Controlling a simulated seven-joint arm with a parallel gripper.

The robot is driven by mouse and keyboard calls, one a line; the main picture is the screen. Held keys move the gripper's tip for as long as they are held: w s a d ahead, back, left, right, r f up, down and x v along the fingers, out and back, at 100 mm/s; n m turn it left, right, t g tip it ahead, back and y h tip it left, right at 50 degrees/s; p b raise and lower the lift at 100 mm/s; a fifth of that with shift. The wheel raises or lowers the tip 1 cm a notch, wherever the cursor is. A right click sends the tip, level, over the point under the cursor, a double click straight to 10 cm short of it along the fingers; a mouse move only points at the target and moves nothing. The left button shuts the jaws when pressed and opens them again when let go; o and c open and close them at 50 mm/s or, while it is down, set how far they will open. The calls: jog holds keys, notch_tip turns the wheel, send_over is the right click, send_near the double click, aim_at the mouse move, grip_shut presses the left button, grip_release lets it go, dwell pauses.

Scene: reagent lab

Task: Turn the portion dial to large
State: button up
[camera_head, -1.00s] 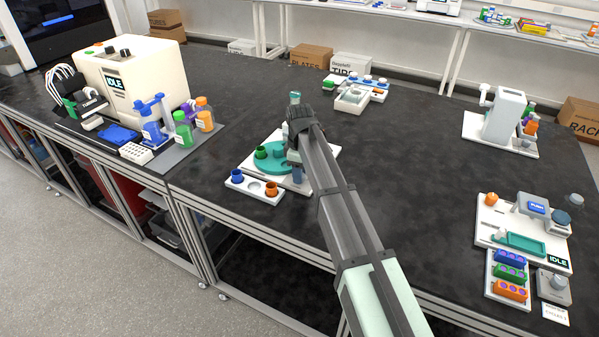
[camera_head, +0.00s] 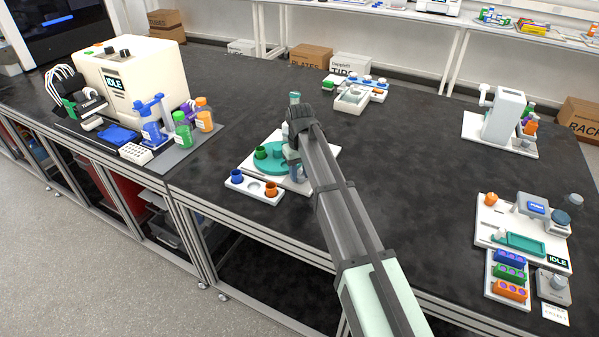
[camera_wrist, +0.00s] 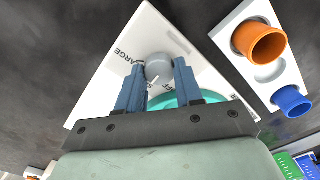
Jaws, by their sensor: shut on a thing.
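The portion dial (camera_wrist: 159,68) is a small round grey knob on a white base plate (camera_wrist: 148,22), seen in the wrist view. The word LARGE is printed on the plate just left of the dial. My gripper (camera_wrist: 160,66) has its two blue fingers on either side of the dial and is shut on it. I cannot tell clearly which mark the dial points to. A teal round turntable (camera_wrist: 183,100) lies partly hidden behind the right finger. In the head view my arm hides the dial, while the teal turntable (camera_head: 268,164) shows beside it.
A white rack with an orange cup (camera_head: 271,188) and a blue cup (camera_head: 237,175) stands in front of the plate. A beige machine (camera_head: 130,75) is at left. A white dispenser (camera_head: 504,115) and a tray station (camera_head: 520,240) are at right.

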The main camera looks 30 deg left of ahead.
aim_at(300, 175)
jog(key=m, duration=0.6)
jog(key=shift+m, duration=0.3)
jog(key=m, duration=0.5)
jog(key=shift+w+d, duration=0.1)
jog(key=shift+m, duration=0.4)
jog(key=o, duration=1)
jog(key=shift+o, duration=0.2)
notch_tip(300, 175, up, 14)
jog(key=shift+f, duration=0.15)
